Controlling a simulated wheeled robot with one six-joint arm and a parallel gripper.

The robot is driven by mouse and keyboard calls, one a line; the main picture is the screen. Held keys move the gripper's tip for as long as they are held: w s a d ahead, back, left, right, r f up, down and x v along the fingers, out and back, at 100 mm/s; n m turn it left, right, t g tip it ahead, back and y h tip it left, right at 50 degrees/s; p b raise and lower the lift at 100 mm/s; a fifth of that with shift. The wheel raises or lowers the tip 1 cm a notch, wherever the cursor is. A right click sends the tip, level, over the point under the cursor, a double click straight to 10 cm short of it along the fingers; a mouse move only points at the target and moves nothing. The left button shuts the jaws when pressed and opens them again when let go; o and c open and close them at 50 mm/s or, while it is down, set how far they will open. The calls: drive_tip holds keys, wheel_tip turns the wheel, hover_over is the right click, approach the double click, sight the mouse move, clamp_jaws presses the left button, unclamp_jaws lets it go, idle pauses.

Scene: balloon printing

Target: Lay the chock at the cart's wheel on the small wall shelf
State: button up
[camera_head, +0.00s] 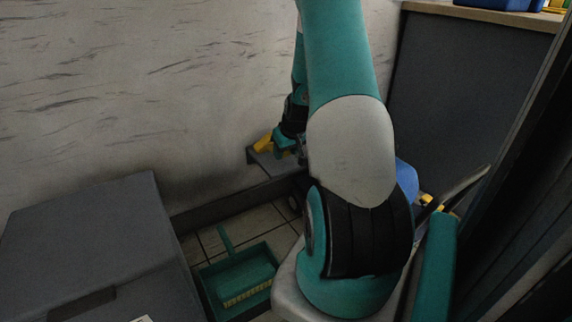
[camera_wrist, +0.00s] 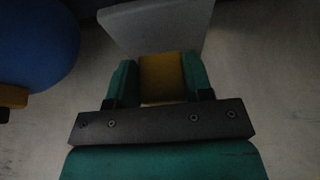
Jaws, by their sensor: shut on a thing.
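The yellow chock (camera_head: 264,143) is at the small grey wall shelf (camera_head: 268,166) in the head view, over its left part. My gripper (camera_head: 284,145) is shut on the chock from the right and reaches in low along the wall. In the wrist view the chock (camera_wrist: 161,77) sits between the two green fingers of my gripper (camera_wrist: 160,82), with the grey shelf (camera_wrist: 155,26) just beyond it. I cannot tell whether the chock touches the shelf. The cart and its wheel are mostly hidden behind my arm.
A green dustpan (camera_head: 238,277) lies on the tiled floor below the shelf. A grey box (camera_head: 90,235) stands at the left. A blue rounded thing (camera_head: 407,181) shows behind my arm; a blue round shape (camera_wrist: 35,42) fills the wrist view's left. A dark counter (camera_head: 465,100) stands at the right.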

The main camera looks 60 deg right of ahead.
sight(284, 166)
wheel_tip(284, 166, down, 4)
drive_tip(key=shift+r+b, duration=0.2)
drive_tip(key=shift+b, duration=0.6)
drive_tip(key=shift+r, duration=0.1)
drive_tip(key=o, duration=0.6)
drive_tip(key=shift+f, duration=0.2)
drive_tip(key=o, duration=0.4)
drive_tip(key=shift+o, duration=0.2)
